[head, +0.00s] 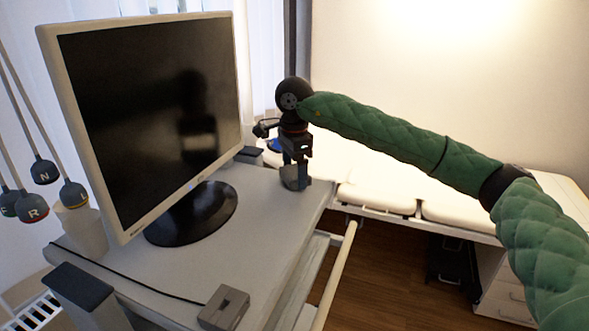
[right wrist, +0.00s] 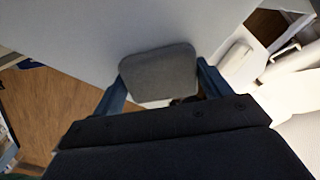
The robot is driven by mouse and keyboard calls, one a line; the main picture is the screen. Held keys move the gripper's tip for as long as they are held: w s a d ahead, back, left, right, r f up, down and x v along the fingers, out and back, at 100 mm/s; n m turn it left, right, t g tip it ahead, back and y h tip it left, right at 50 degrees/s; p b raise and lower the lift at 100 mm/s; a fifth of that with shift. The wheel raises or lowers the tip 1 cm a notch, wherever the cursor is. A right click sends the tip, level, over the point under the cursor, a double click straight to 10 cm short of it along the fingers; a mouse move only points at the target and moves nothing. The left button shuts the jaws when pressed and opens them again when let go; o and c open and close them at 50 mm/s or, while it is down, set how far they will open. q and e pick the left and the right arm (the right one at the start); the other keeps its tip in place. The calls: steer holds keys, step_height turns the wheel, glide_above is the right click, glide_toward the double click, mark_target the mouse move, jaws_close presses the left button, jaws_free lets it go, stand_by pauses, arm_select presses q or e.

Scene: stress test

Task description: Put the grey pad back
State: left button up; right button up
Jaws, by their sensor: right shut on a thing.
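The grey pad (right wrist: 158,74) is a rounded grey block in the right wrist view. It sits between the two blue-grey fingers of my right gripper (right wrist: 160,85), which is shut on it. In the head view my right gripper (head: 295,180) points down at the far right corner of the pale cart top (head: 255,225), to the right of the monitor. The pad is hard to separate from the fingers there, and I cannot tell whether it touches the cart top. My left gripper is not in view.
A monitor (head: 150,110) on a round black base (head: 192,212) fills the cart's left part. A small grey box (head: 224,307) with a cable lies at the front edge. A rail (head: 335,275) runs along the right side. A padded couch (head: 375,198) stands behind.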

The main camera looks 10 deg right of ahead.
steer(key=shift+f, duration=0.45)
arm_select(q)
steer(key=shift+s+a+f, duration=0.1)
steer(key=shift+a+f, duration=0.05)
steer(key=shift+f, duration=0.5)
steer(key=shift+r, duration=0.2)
arm_select(e)
steer(key=shift+f, duration=0.1)
steer(key=o, duration=0.8)
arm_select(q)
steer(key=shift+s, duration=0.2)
arm_select(e)
steer(key=shift+o, duration=0.8)
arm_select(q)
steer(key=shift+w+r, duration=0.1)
